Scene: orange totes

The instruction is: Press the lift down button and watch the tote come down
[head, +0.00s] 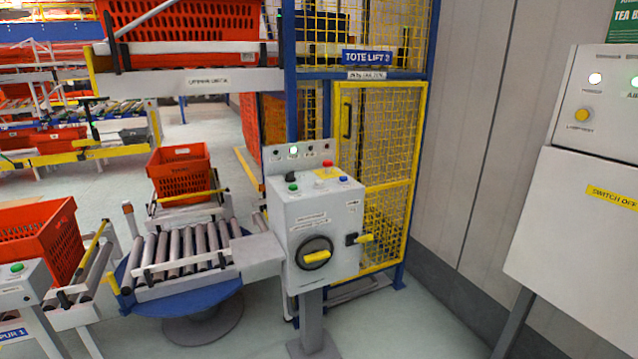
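The grey control box (310,220) stands on a post in the middle of the head view. Its sloped top carries a black switch and small green, red and blue buttons (325,175); their labels are too small to read. A yellow-handled rotary switch (317,256) is on its front. Behind it stands the tote lift (375,160), a blue frame with yellow mesh, signed "TOTE LIFT". An orange tote (180,20) is on the upper deck at the top left. Another orange tote (180,172) sits at the far end of the roller turntable. Neither gripper is in view.
The roller turntable (185,250) on a blue round base is left of the control box. An orange tote (45,240) and a small button box (20,285) are at the left edge. A white cabinet (585,190) stands at right. Floor (420,325) is clear between.

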